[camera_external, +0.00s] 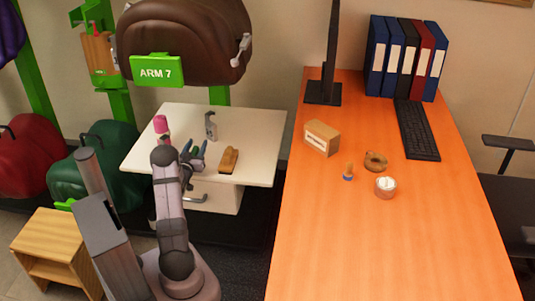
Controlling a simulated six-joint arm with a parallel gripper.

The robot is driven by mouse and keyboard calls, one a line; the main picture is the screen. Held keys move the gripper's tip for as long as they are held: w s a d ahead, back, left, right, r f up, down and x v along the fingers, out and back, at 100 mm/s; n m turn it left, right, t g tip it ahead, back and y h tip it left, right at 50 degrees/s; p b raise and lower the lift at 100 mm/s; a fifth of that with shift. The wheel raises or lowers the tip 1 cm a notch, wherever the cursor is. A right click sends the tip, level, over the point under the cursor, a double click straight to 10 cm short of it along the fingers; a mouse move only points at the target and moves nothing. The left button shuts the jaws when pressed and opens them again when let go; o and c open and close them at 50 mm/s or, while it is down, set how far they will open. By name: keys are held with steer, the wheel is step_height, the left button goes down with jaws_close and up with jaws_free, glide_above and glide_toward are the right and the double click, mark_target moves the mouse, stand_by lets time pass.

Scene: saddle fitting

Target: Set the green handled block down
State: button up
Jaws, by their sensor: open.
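My gripper (194,150) is over the white side table (258,125), with its dark jaws apart. A small dark patch with a hint of green shows right at the jaws, but I cannot tell whether it is the green handled block or part of the gripper. No green handle is clear elsewhere on the table. A brown wooden block with a darker top (228,160) lies to the right of the gripper, apart from it. My own arm hides the left front part of the table.
On the white table, a grey upright tool (210,126) stands behind the gripper and a pink-topped item (160,124) behind my arm. The table's right back is clear. The orange desk (380,250) at right holds a wooden box (322,138), tape rolls, keyboard and binders.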

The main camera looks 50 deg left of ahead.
jaws_close()
steer(key=shift+r, duration=0.1)
step_height(320, 180, up, 10)
steer(key=p, duration=0.2)
steer(key=shift+p, duration=0.35)
steer(key=shift+w, duration=0.1)
